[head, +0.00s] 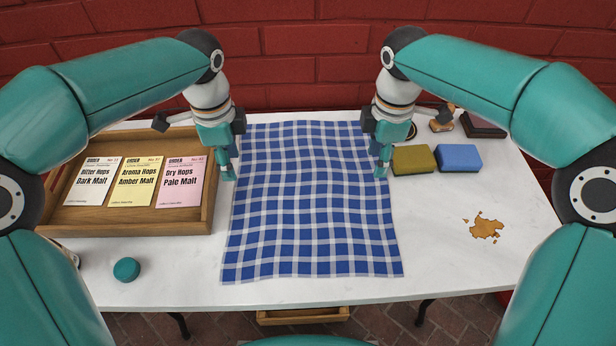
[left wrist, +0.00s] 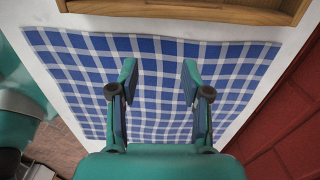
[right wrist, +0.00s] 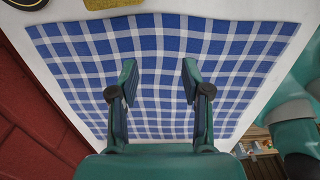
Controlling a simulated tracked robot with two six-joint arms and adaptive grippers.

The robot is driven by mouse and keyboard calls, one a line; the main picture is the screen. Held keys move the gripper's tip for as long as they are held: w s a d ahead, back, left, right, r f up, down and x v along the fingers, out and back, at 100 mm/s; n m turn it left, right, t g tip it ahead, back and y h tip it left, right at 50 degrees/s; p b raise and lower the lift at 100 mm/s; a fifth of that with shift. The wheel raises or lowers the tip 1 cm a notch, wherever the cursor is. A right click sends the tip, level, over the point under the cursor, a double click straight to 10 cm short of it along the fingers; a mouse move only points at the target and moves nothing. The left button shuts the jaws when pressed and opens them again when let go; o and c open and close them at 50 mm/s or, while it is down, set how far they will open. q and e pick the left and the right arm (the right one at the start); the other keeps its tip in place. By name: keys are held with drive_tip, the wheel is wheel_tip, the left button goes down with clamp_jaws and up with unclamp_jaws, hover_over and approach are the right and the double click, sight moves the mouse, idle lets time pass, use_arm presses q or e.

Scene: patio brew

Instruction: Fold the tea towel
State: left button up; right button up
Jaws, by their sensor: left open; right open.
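The tea towel (head: 310,215) is blue and white checked and lies spread out flat on the white table, its long sides running from back to front. It also shows in the left wrist view (left wrist: 155,75) and in the right wrist view (right wrist: 155,60). My left gripper (head: 228,172) is open and empty at the towel's left edge, toward the back. My right gripper (head: 382,170) is open and empty at the towel's right edge, toward the back. Both point down; I cannot tell whether the fingertips touch the cloth.
A wooden tray (head: 125,227) with three order cards stands left of the towel. A teal round object (head: 126,269) lies in front of it. An olive sponge (head: 414,160) and a blue sponge (head: 459,158) lie right of the towel.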

sight(243, 188)
use_arm(q)
drive_tip(key=f, duration=0.4)
drive_tip(key=d+f, duration=0.1)
drive_tip(key=f, duration=0.1)
drive_tip(key=shift+w, duration=0.1)
use_arm(e)
drive_tip(key=f, duration=0.3)
drive_tip(key=d+f, duration=0.1)
drive_tip(key=f, duration=0.1)
drive_tip(key=shift+s+f, duration=0.2)
drive_tip(key=shift+f, duration=0.15)
use_arm(q)
drive_tip(key=shift+f, duration=0.35)
use_arm(e)
drive_tip(key=shift+f, duration=0.5)
